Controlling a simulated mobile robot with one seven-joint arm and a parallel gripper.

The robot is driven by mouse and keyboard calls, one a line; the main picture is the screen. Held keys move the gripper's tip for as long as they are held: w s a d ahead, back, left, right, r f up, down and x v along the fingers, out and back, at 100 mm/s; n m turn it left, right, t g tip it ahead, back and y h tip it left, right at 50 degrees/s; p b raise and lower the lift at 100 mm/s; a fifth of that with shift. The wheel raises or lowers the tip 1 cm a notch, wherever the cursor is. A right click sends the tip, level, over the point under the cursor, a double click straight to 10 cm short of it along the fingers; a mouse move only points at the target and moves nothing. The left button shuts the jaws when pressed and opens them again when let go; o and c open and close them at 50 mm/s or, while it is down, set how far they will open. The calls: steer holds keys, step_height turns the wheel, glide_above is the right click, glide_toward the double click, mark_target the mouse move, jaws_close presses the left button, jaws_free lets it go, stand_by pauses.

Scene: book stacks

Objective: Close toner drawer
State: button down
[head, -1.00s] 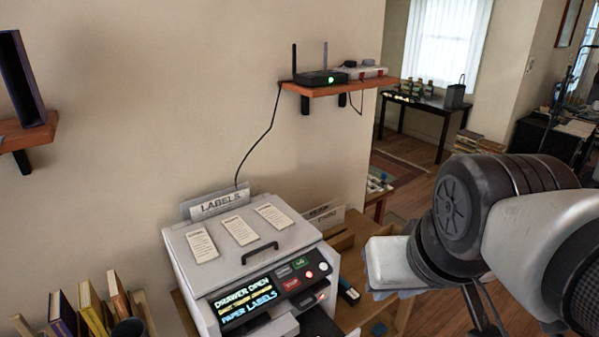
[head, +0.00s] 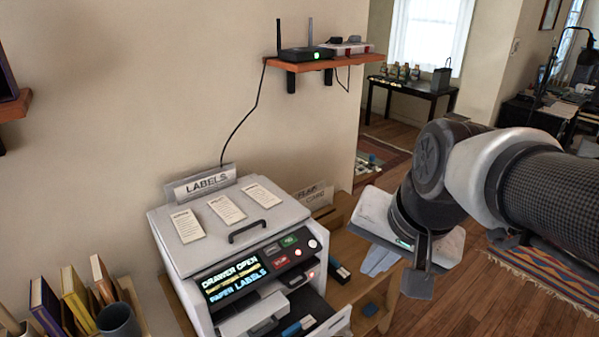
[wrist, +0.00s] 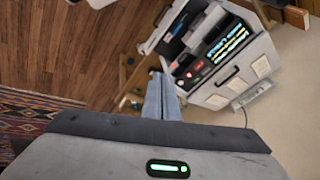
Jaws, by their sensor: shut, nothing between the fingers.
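The label printer (head: 185,232) stands below the wall in the head view. Its screen (head: 237,276) reads "DRAWER OPEN" and "PAPER LABELS". The toner drawer (head: 338,321) is pulled out at the printer's lower front, cut off by the bottom edge. Its dark inside holds a blue-marked piece. In the wrist view the printer appears upside down at upper right, and the drawer's pale front (wrist: 155,40) sticks out to the left. My gripper (head: 374,264) is shut and empty, right of the drawer and apart from it in the head view. Its fingers (wrist: 162,80) point toward the printer in the wrist view.
A wooden shelf unit (head: 352,247) stands beside the printer, with a small dark item on it. Books (head: 75,297) and a dark cup (head: 118,321) are at lower left. A wall shelf (head: 320,64) holds a router. Open wooden floor lies to the right.

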steer(key=w+d+f+m+g+b, duration=0.1)
steer(key=w+d+f+m+b, duration=0.25)
steer(key=f+m, duration=0.55)
steer(key=w+d+f+m+g+b, duration=0.1)
steer(key=w+d+f+m+b, duration=0.15)
steer(key=f+m+b, duration=0.6)
steer(key=w+d+f+m, duration=0.2)
steer(key=w+f+m, duration=0.3)
steer(key=f, duration=0.8)
steer(key=w+a+f+b, duration=0.3)
steer(key=w+f+b, duration=0.1)
steer(key=f, duration=0.5)
steer(key=shift+w+a+m+y+b, duration=0.2)
steer(key=shift+a+m+y+b, duration=0.2)
steer(key=shift+b, duration=0.25)
steer(key=w+a+p, duration=0.2)
steer(key=w+p, duration=0.1)
steer(key=w, duration=0.1)
steer(key=w+a+p, duration=0.2)
steer(key=w+a, duration=0.1)
steer(key=w, duration=0.1)
steer(key=w+a+p, duration=0.3)
steer(key=shift+w+r+p, duration=0.15)
steer(key=shift+w+p, duration=0.15)
steer(key=shift+w, duration=0.1)
